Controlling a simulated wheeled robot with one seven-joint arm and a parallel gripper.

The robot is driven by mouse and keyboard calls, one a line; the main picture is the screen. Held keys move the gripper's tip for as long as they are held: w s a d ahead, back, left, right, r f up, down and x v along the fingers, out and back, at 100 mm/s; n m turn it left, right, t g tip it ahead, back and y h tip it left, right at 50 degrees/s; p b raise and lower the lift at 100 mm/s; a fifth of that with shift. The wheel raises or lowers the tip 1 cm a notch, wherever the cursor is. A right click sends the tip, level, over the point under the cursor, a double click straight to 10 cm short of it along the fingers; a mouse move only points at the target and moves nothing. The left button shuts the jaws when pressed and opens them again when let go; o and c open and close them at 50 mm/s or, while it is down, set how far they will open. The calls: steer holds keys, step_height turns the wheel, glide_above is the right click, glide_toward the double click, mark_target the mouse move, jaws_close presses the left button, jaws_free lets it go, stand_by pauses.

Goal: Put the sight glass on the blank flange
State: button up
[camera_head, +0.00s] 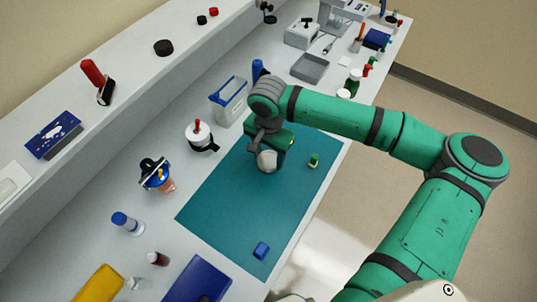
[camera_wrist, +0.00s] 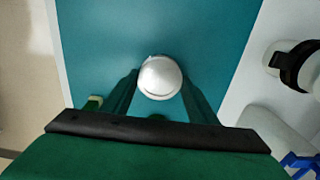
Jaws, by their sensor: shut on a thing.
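My gripper (camera_wrist: 160,88) points down over the teal mat (camera_head: 235,205). Its two fingers are shut on a round, pale silver piece, which I take to be the sight glass (camera_wrist: 160,77). In the head view the sight glass (camera_head: 267,161) shows as a light disc below my gripper (camera_head: 272,150), partly covered by the fingers. I cannot tell how far it is above the mat. I cannot make out the blank flange for certain; it may be hidden under the held piece or my gripper.
A small green-topped piece (camera_head: 314,160) and a blue block (camera_head: 261,250) lie on the mat. A white pot with a red knob (camera_head: 200,134) and a blue-rimmed clear box (camera_head: 229,100) stand beside it. The mat's lower middle is clear.

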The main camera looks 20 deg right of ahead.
mark_target(268, 160)
steer(key=o, duration=1.6)
steer(key=shift+f, duration=0.1)
steer(key=shift+c, duration=0.2)
step_height(268, 160, up, 12)
steer(key=shift+r, duration=0.2)
